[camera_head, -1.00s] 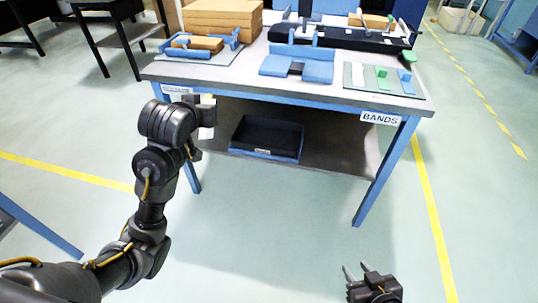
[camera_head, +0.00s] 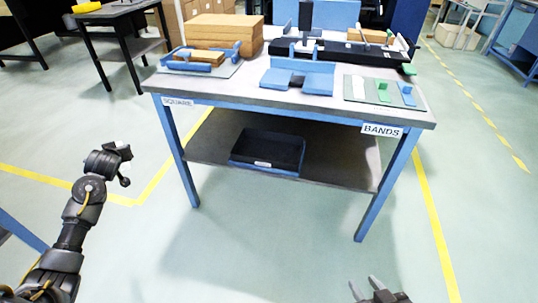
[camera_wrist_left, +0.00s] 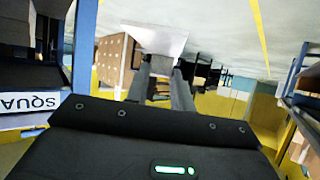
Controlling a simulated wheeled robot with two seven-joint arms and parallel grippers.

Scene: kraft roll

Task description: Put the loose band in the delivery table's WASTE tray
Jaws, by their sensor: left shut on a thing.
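My left gripper (camera_head: 122,152) is raised over open floor, left of the workbench. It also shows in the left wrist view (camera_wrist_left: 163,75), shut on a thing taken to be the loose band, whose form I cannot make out. A pale flat shape (camera_wrist_left: 150,38) shows at or beyond the fingertips; I cannot tell which. My right gripper (camera_head: 366,286) is at the bottom edge, low in front of the bench, fingers apart and empty. I can make out no tray labelled WASTE.
The workbench (camera_head: 300,105) with SQUARE and BANDS labels carries cartons (camera_head: 215,33), a blue fixture (camera_head: 310,80) and a mat (camera_head: 415,100) with small coloured pieces. A black tray (camera_head: 268,150) sits on its lower shelf. Another dark table (camera_head: 115,12) stands back left. Floor between is clear.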

